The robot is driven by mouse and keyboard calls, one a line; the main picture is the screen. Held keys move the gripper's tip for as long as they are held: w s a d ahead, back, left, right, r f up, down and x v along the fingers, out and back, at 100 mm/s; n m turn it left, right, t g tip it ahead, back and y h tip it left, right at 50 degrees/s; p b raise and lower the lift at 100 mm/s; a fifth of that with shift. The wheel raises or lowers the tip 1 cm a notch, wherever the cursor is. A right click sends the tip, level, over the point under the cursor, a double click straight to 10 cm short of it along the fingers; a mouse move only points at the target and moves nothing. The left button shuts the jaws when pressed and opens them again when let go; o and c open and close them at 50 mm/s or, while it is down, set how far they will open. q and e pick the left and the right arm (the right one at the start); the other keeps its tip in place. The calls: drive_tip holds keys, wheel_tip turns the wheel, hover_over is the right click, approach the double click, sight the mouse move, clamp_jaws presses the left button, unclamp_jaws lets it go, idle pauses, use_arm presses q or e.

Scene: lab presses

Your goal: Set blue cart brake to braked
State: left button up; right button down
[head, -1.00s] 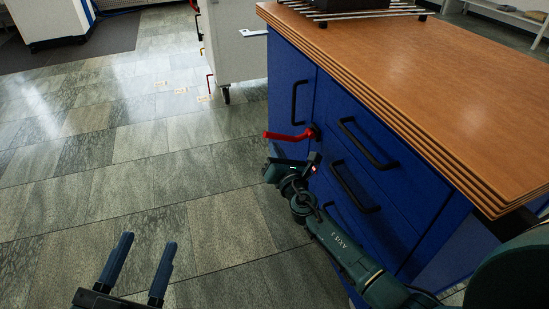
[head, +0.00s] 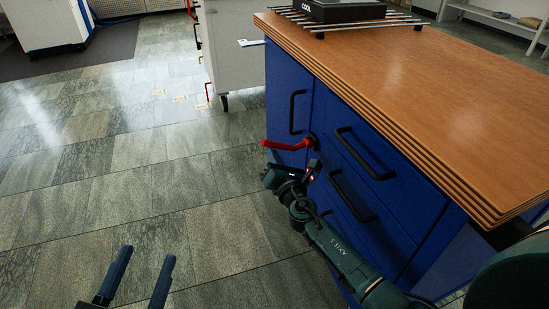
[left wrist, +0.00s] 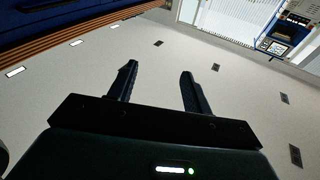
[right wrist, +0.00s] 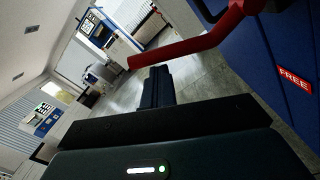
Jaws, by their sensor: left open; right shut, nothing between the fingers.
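The blue cart (head: 375,215) has a wooden top and dark drawer handles. Its red brake lever (head: 287,145) sticks out to the left from a dark pivot on the drawer side. A red "FREE" label (right wrist: 293,79) shows on the blue side in the right wrist view. My right gripper (head: 290,176) is just below the lever in the head view; its fingers (right wrist: 156,86) are shut and empty. The red lever (right wrist: 185,48) passes close to the fingertips in the right wrist view; contact cannot be told. My left gripper (head: 148,256) is open and empty over the floor, away from the cart.
A black device marked "COOL" (head: 345,10) sits on a metal rack on the cart top. A pale cabinet on casters (head: 232,55) stands behind the cart.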

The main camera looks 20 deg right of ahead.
sight(277, 145)
drive_tip(key=shift+w+d+r+m+p, duration=0.1)
drive_tip(key=shift+d+r+m+p, duration=0.1)
drive_tip(key=shift+r+m+p, duration=0.75)
drive_tip(key=shift+d+r+m, duration=0.2)
drive_tip(key=shift+r+m, duration=0.45)
drive_tip(key=shift+r, duration=0.4)
use_arm(q)
drive_tip(key=shift+a+g+y+p, duration=0.4)
drive_tip(key=shift+a+y+p, duration=0.35)
drive_tip(key=shift+p, duration=1)
use_arm(e)
drive_tip(key=shift+d+r+m+h, duration=0.15)
drive_tip(key=shift+d+r+m, duration=0.35)
drive_tip(key=shift+m, duration=0.35)
drive_tip(key=shift+d+r+m+h, duration=0.1)
drive_tip(key=shift+d+r+m, duration=0.2)
drive_tip(key=shift+r+m, duration=0.45)
drive_tip(key=shift+d+r+m+h, duration=0.15)
drive_tip(key=shift+d+r+m, duration=0.3)
drive_tip(key=shift+m, duration=0.45)
use_arm(q)
drive_tip(key=shift+f, duration=0.1)
drive_tip(key=shift+s, duration=0.1)
use_arm(e)
drive_tip(key=shift+a+f, duration=0.1)
